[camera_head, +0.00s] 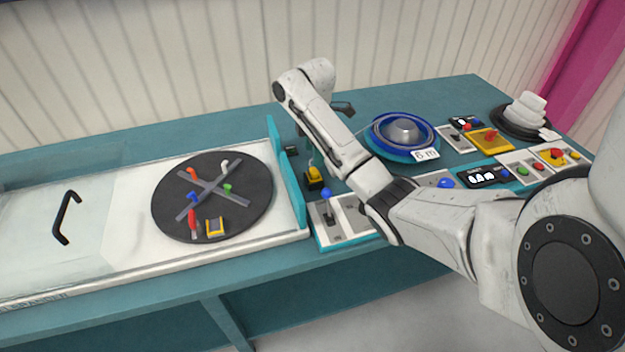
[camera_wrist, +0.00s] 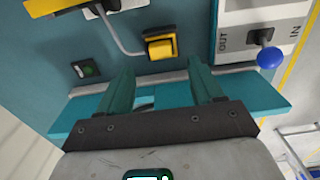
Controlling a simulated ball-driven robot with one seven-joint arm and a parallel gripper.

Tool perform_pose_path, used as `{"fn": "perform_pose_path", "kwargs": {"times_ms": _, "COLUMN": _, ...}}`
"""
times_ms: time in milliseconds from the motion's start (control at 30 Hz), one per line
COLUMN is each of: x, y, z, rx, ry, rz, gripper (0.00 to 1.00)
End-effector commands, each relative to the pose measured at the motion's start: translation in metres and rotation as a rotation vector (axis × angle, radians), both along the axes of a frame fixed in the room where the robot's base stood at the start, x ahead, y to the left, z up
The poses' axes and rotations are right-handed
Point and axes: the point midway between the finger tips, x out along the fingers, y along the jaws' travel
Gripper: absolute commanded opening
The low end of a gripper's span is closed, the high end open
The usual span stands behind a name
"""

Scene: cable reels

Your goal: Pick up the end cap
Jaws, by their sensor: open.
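I cannot tell for sure which thing is the end cap. Small coloured pieces lie on the dark round turntable (camera_head: 165,205) at left in the head view: a red piece (camera_head: 193,221), a yellow and grey piece (camera_head: 214,227), a green piece (camera_head: 228,188) and a white piece (camera_head: 226,166). My gripper (camera_wrist: 159,72) is open and empty in the wrist view, its two teal fingers apart above the bench and a teal panel (camera_wrist: 262,98). In the head view my arm largely hides the gripper.
A yellow and black device (camera_head: 315,177) stands right of the teal divider (camera_head: 287,180); it also shows in the wrist view (camera_wrist: 160,47). A clear cover with a black handle (camera_head: 65,217) is at left.

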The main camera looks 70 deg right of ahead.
Motion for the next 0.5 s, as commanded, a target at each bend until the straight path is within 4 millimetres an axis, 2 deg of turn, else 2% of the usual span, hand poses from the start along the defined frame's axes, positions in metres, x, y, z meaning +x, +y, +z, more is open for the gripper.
{"fn": "perform_pose_path", "kwargs": {"times_ms": 33, "x": 0.000, "y": 0.000, "z": -0.009, "rx": 0.000, "ry": 0.000, "rz": 0.000, "gripper": 0.66}}
{"fn": "perform_pose_path", "kwargs": {"times_ms": 233, "x": -0.001, "y": 0.000, "z": -0.019, "rx": 0.001, "ry": 0.002, "rz": 0.000, "gripper": 0.66}}
{"fn": "perform_pose_path", "kwargs": {"times_ms": 500, "x": -0.002, "y": -0.001, "z": -0.055, "rx": 0.001, "ry": 0.003, "rz": 0.000, "gripper": 0.66}}
